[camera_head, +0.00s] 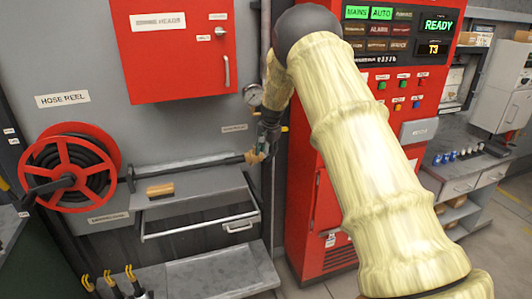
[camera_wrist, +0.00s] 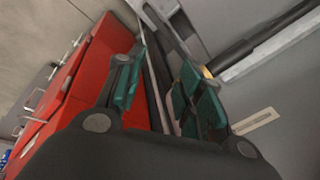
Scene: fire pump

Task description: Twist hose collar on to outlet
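My gripper (camera_head: 266,143) is at the right end of the black hose (camera_head: 200,164), beside the vertical grey pipe. In the wrist view its two green-padded fingers (camera_wrist: 165,90) stand apart, with the grey pipe showing in the gap. The hose (camera_wrist: 270,32) comes in from the upper right there. A small brass-coloured end (camera_wrist: 207,72), perhaps the collar, shows just behind the right finger. I see nothing clearly clasped between the fingers. The gripper hides much of the hose end, and I cannot make out the outlet or whether the collar touches it.
A red hose reel (camera_head: 40,152) is on the wall at left. A red cabinet (camera_head: 150,82) and a gauge (camera_head: 252,95) are above. The red control panel (camera_head: 312,235) stands close at right.

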